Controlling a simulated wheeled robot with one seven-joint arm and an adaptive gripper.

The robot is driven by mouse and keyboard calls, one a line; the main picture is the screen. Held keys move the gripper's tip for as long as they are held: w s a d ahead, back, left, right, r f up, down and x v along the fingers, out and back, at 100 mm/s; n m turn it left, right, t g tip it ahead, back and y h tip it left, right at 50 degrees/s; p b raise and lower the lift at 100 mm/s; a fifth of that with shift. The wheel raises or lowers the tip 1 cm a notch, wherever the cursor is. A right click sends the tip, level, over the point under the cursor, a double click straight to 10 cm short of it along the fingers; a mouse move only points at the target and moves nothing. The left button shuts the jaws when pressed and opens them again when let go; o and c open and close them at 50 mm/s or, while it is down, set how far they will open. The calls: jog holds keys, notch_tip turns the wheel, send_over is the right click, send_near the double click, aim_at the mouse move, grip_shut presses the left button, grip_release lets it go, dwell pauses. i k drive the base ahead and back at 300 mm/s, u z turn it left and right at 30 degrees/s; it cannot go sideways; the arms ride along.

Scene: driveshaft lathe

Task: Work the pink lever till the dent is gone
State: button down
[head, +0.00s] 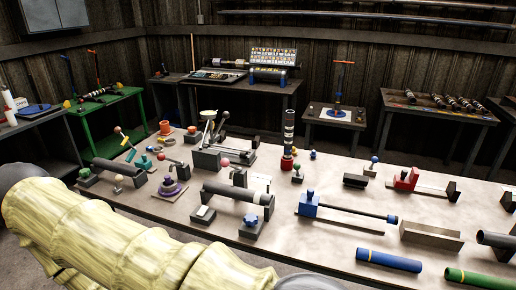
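I cannot pick out a clearly pink lever at this size. A small reddish-pink knob (224,162) stands behind the dark horizontal cylinder (236,192) on the main workbench. Another reddish knob (161,157) sits further left, near teal parts. No dent can be made out on any part. My pale yellow arm crosses the lower left foreground, in front of the bench's near left edge. My gripper is not in view.
The bench (330,262) is crowded at left with small fixtures. A blue block with a rod (310,205), a blue tube (389,260) and a green tube (478,278) lie at right. Side tables, including a green one (112,107), stand behind.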

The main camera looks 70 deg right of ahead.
aim_at(225, 162)
jog(key=k, duration=0.4)
jog(key=z, duration=1.85)
